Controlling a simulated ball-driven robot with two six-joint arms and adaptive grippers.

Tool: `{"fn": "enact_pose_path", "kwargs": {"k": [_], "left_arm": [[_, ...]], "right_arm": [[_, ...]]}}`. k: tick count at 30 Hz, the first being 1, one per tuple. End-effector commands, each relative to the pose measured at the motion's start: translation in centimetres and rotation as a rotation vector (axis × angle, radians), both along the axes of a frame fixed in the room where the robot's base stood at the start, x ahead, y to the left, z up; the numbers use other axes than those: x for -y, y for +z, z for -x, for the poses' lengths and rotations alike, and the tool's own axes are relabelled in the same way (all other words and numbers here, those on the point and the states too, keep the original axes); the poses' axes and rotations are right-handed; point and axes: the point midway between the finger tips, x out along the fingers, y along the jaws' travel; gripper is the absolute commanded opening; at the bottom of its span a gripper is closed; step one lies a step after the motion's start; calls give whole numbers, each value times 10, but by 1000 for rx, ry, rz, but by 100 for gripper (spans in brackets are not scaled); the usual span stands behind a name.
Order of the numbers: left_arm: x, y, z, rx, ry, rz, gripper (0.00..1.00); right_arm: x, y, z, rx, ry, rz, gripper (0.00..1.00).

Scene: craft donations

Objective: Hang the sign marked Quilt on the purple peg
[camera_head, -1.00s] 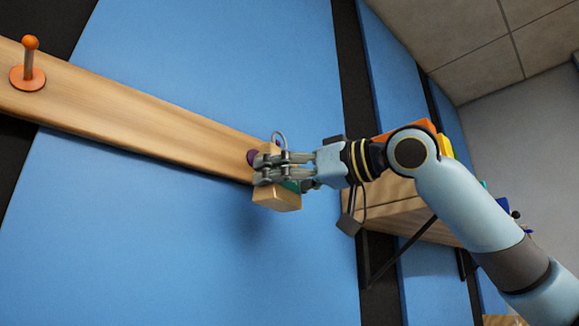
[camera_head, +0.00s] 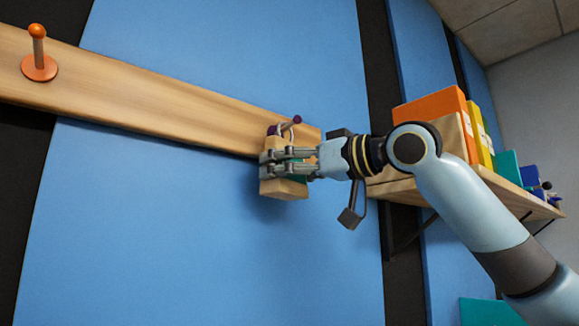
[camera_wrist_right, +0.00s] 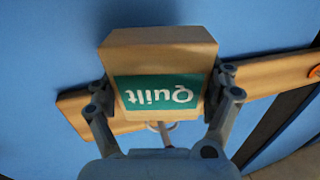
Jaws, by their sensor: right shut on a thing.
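The purple peg (camera_head: 297,119) sticks out near the right end of the wooden rail. The sign is a pale wooden block (camera_head: 285,188) with a wire loop on top. In the right wrist view the sign (camera_wrist_right: 160,41) shows a green label reading Quilt, upside down. My right gripper (camera_head: 272,163) is shut on the sign, its fingers on either side, just below the peg. The loop (camera_head: 283,128) overlaps the peg's shaft in the head view. I cannot tell for sure whether it is around the shaft. My left gripper is not in view.
The wooden rail (camera_head: 150,95) runs across the blue wall, with an orange peg (camera_head: 38,50) at its left. A wooden shelf (camera_head: 528,203) at the right bears orange, yellow, teal and blue things. The wall below the rail is clear.

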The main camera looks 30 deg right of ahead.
Motion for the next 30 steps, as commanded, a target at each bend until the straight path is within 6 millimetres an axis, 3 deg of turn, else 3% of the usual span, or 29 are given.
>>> {"fn": "enact_pose_path", "kwargs": {"k": [14, 15, 19, 30], "left_arm": [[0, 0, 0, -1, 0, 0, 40], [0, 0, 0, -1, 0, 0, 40], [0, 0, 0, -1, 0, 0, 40], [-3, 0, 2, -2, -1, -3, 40]], "right_arm": [[0, 1, 0, 1, 0, 0, 54], [0, 1, 0, 1, 0, 0, 83], [0, 1, 0, 1, 0, 0, 100], [0, 8, 0, 3, 0, -1, 100]]}}
